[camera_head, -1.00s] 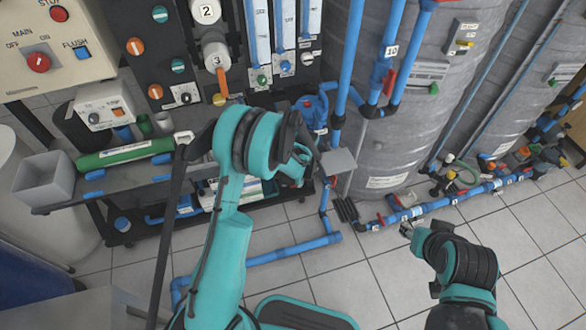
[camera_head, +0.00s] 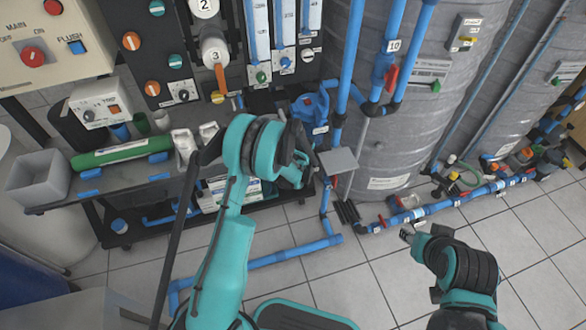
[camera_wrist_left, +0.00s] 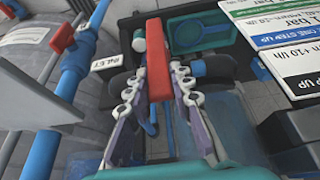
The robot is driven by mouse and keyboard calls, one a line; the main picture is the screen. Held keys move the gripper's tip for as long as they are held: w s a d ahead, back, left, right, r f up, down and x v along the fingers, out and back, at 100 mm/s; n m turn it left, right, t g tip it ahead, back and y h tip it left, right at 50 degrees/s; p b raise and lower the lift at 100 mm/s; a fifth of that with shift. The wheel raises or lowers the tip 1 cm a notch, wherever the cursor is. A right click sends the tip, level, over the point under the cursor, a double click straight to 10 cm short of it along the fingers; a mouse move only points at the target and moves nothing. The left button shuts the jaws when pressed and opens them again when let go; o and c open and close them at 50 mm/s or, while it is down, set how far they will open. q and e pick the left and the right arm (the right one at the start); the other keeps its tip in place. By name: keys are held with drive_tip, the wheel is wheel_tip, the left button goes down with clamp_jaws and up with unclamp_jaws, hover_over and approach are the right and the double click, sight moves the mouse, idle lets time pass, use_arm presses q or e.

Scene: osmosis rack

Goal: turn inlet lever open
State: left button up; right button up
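In the left wrist view a red lever (camera_wrist_left: 158,75) stands between the two fingers of my left gripper (camera_wrist_left: 158,83). A white label reading INLET (camera_wrist_left: 108,65) is just left of it. The fingers are apart, one on each side of the lever. I cannot tell whether either finger touches it. In the head view my left wrist hides the left fingers and most of this spot. My right gripper (camera_head: 407,231) is over the floor near the low blue pipe, too small to read its opening.
A blue pipe with another red handle (camera_wrist_left: 63,38) runs close on the left in the wrist view. Printed signs (camera_wrist_left: 270,40) are at right. Grey tanks (camera_head: 400,140) stand behind the pipes. A bench with a green cylinder (camera_head: 120,152) is at left. The tiled floor (camera_head: 355,285) is open in front.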

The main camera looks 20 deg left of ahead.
use_arm(q)
drive_tip(key=shift+s+a+t+h, duration=0.25)
drive_tip(key=shift+a+t+h, duration=0.15)
drive_tip(key=shift+h, duration=0.2)
clamp_jaws()
drive_tip(key=shift+d, duration=0.1)
drive_tip(key=o, duration=0.9)
unclamp_jaws()
